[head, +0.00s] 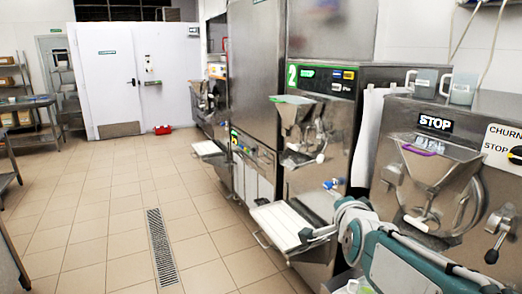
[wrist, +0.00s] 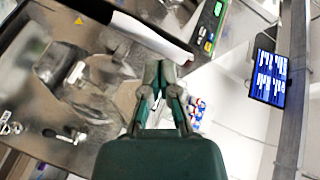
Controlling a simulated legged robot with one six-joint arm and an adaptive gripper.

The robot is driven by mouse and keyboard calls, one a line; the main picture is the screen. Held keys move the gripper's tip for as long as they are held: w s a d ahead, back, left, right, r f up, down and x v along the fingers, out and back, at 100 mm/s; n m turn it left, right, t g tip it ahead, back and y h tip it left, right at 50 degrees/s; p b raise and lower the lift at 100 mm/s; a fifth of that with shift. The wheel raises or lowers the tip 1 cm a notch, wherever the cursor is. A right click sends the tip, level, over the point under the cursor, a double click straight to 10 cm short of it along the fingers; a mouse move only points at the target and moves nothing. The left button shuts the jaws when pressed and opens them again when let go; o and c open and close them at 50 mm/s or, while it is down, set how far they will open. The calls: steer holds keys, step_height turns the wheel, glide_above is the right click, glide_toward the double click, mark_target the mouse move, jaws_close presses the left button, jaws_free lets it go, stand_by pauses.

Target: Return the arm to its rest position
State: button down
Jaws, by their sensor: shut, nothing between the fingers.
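My gripper (wrist: 160,72) shows in the middle of the wrist view, with its fingers together and nothing between them. Its dark green body fills the bottom centre of that view. In the head view my grey and teal arm (head: 400,265) is folded at the lower right, in front of the batch freezers. I cannot clearly make out the fingers in the head view.
A freezer marked STOP (head: 478,119) stands close on the right, with two clear jugs (head: 426,83) on top. Beside it is freezer number 2 (head: 350,110) with a white tray (head: 283,226). Tiled floor (head: 105,225) with a drain grate (head: 161,246) lies open at left. A screen (wrist: 269,77) shows in the wrist view.

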steer(key=s+a+f+n+g, duration=0.1)
steer(key=s+f+n+g, duration=0.4)
steer(key=s, duration=0.8)
steer(key=s+a+f+n+g, duration=0.1)
steer(key=s+f+n+g, duration=0.3)
steer(key=s, duration=0.9)
step_height(320, 180, down, 3)
steer(key=n, duration=0.4)
steer(key=shift+g+y, duration=0.4)
